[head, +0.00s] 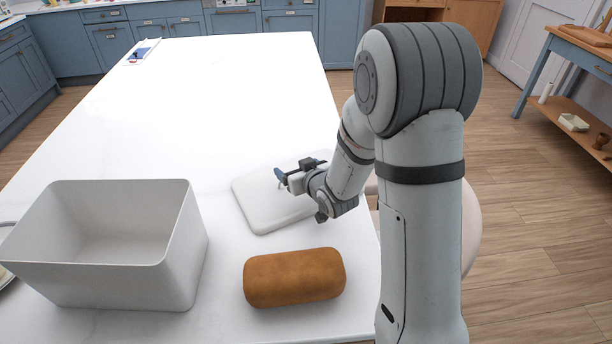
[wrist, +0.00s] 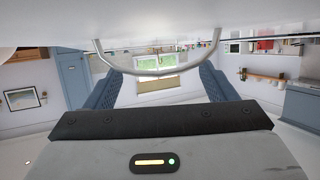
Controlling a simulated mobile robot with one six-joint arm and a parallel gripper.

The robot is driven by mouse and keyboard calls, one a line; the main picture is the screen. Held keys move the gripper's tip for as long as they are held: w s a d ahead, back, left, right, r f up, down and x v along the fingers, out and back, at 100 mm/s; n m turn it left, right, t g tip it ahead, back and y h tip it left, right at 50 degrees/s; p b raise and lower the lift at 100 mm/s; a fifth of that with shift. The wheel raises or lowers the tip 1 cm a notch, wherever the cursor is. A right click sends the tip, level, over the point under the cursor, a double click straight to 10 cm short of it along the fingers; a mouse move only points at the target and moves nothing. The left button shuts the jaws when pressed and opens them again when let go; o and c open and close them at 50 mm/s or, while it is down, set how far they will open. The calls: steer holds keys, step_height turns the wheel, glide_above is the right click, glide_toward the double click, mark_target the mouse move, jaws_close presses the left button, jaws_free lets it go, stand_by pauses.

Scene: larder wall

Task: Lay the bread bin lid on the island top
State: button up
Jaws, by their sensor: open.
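The bread bin lid (head: 252,212) is a flat white panel with rounded corners. It looks to lie flat on the white island top (head: 215,90), between the bin and my arm. My gripper (head: 281,178) is low over the lid, with its jaws open. In the wrist view a white surface fills the top edge, and a thin grey arched handle (wrist: 160,74) stands off it close in front of my gripper. I cannot tell whether the fingers touch the handle. The open white bread bin (head: 120,265) stands to the left, empty as far as I see.
A brown loaf (head: 294,277) lies on the island just in front of the lid, near the right edge. A small blue-and-white item (head: 143,51) lies at the far left corner. The far part of the island is clear. A pale round seat (head: 471,230) is partly behind my arm.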

step_height(320, 180, up, 2)
steer(key=r, duration=0.1)
glide_above(310, 201)
steer(key=w, duration=0.1)
steer(key=shift+a+f+b, duration=0.1)
steer(key=shift+f+b, duration=0.15)
steer(key=shift+b, duration=0.15)
steer(key=shift+s+f+b, duration=0.15)
steer(key=shift+s+b, duration=0.1)
steer(key=shift+b, duration=0.5)
steer(key=b, duration=0.2)
steer(key=shift+s+b, duration=0.3)
steer(key=s+b, duration=0.1)
steer(key=b, duration=0.1)
steer(key=d+r+b, duration=0.1)
steer(key=shift+s+r+b, duration=0.15)
steer(key=shift+s+b, duration=0.2)
